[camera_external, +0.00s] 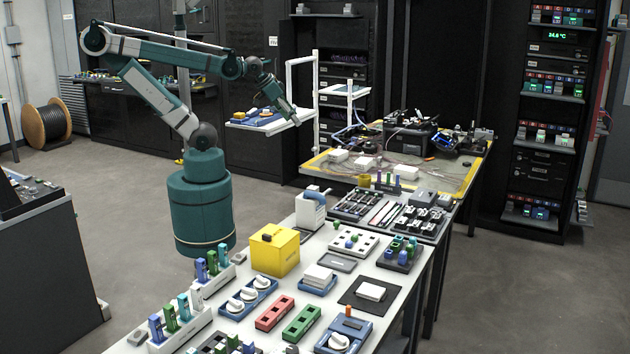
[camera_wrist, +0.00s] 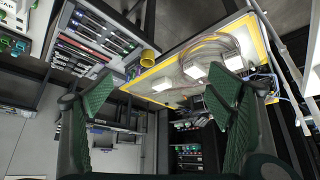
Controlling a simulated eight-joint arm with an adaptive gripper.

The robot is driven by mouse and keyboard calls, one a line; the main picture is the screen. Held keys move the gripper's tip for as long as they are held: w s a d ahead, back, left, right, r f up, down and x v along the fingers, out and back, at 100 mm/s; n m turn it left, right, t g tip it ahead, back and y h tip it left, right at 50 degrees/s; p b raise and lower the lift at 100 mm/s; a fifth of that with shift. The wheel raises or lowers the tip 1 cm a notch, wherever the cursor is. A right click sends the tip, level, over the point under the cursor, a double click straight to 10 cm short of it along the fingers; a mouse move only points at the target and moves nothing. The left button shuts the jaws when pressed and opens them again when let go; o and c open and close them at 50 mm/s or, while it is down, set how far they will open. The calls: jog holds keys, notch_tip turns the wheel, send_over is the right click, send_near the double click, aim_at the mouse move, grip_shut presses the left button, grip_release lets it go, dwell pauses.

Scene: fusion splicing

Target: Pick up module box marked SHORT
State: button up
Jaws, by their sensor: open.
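Three white boxes lie on the yellow-edged work mat at the far end of the long table: a left one (camera_external: 338,155), a middle one (camera_external: 364,162) and a right one (camera_external: 406,172). White boxes also show on the mat in the wrist view, one near the middle (camera_wrist: 195,72) and one at right (camera_wrist: 234,63). No marking is readable, so I cannot tell which is SHORT. My gripper (camera_external: 293,118) is left of the mat and apart from the boxes, beside a white shelf stand. In the wrist view its green fingers (camera_wrist: 162,82) are spread wide with nothing between them.
The white stand (camera_external: 316,105) with its shelves rises between my gripper and the mat. A dark device (camera_external: 408,140) and cables sit at the mat's back. A yellow cup (camera_external: 363,181) is at its front edge. Trays, tools and a yellow box (camera_external: 275,250) crowd the nearer table.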

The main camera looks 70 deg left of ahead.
dwell(0.4)
jog(key=m+g+p, duration=0.2)
jog(key=m+g, duration=0.5)
jog(key=m, duration=0.3)
send_over(338, 152)
notch_tip(338, 152, down, 23)
jog(key=shift+f, duration=0.15)
jog(key=shift+a+f, duration=0.2)
jog(key=shift+f, duration=0.1)
jog(key=shift+f, duration=1.3)
